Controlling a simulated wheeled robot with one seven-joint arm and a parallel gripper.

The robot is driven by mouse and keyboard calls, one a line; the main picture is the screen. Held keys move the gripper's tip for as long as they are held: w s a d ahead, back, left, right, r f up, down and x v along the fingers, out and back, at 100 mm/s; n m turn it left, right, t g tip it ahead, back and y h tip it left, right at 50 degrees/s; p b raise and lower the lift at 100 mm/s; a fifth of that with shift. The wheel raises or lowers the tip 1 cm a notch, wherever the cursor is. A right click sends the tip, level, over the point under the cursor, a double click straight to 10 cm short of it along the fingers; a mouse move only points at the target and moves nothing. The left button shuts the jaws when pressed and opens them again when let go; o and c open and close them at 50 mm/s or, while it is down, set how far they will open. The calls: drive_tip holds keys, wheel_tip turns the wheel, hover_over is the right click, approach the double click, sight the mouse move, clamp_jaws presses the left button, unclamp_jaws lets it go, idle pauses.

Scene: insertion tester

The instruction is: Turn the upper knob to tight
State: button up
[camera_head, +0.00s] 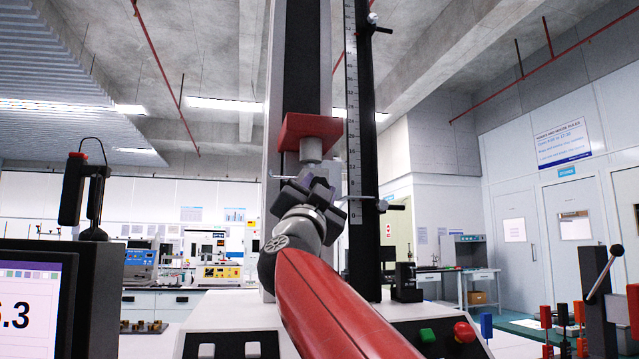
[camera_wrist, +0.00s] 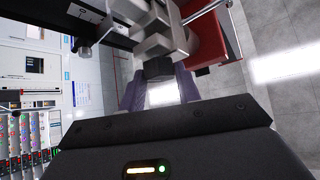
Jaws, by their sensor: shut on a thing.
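The tester's red crosshead block (camera_head: 310,126) has a grey cylinder (camera_head: 311,149) below it; the upper clamp hangs under this. My gripper (camera_head: 313,187) is at the clamp, in front of the column, and covers most of it. In the wrist view the grey metal clamp (camera_wrist: 160,32) is at the top, with the red block (camera_wrist: 212,38) beside it. A dark upper knob (camera_wrist: 158,69) sticks out of the clamp toward me. My gripper's purple-grey fingers (camera_wrist: 158,82) are shut on it, one on each side. The knob's turn angle cannot be told.
A vertical ruler (camera_head: 353,120) with side stops stands right of the column (camera_head: 276,80). A display (camera_head: 30,310) is at lower left. Green (camera_head: 427,335) and red (camera_head: 464,331) buttons sit on the base. A lever stand (camera_head: 597,290) is at lower right.

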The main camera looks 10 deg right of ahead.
drive_tip(key=m+g+h, duration=0.1)
drive_tip(key=m+g, duration=0.1)
drive_tip(key=m, duration=0.1)
drive_tip(key=m+g+h, duration=0.2)
drive_tip(key=m+g, duration=0.1)
drive_tip(key=m, duration=0.1)
drive_tip(key=shift+a+r+m, duration=0.15)
drive_tip(key=shift+a+m, duration=0.05)
drive_tip(key=shift+m, duration=0.1)
drive_tip(key=shift+m+g, duration=0.3)
drive_tip(key=shift+g, duration=0.1)
drive_tip(key=o, duration=1)
drive_tip(key=shift+s, duration=0.1)
drive_tip(key=b+v, duration=0.2)
drive_tip(key=v, duration=0.5)
drive_tip(key=shift+s+a+f, duration=0.2)
drive_tip(key=shift+a, duration=0.05)
